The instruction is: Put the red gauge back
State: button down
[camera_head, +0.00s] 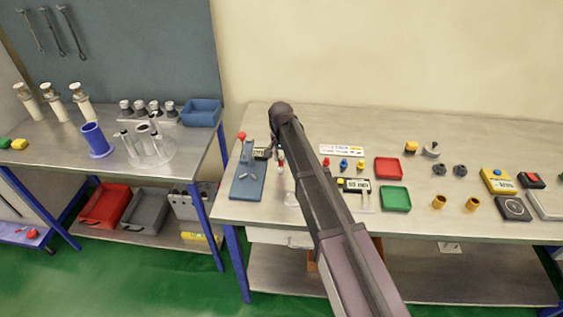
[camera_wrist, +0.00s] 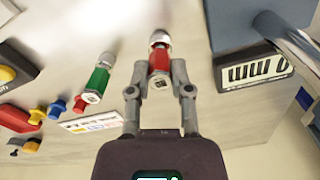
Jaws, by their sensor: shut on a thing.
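My gripper (camera_wrist: 159,82) is shut on the red gauge (camera_wrist: 159,60) in the wrist view. The gauge has a red sleeve, a pale metal rounded end pointing away and a squarish near end between the fingertips. A similar green gauge (camera_wrist: 97,79) stands beside it to the left, apart from my fingers. In the head view my gripper (camera_head: 281,158) is small and partly behind my arm, just right of the blue press. Whether the red gauge touches anything below is unclear.
The blue press (camera_head: 247,180) with a red knob stands left, its display (camera_wrist: 254,72) close right of my gripper in the wrist view. A label card (camera_head: 341,150), coloured pegs (camera_head: 343,164), a red tray (camera_head: 389,167) and a green tray (camera_head: 395,198) lie right of my arm.

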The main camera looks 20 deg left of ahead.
aim_at(281, 157)
jog(key=shift+f, duration=0.25)
jog(key=c, duration=0.5)
grip_release()
jog(key=shift+c, duration=0.2)
jog(key=shift+r, duration=0.2)
notch_tip(281, 157, up, 12)
jog(key=p, duration=1.2)
dwell(0.6)
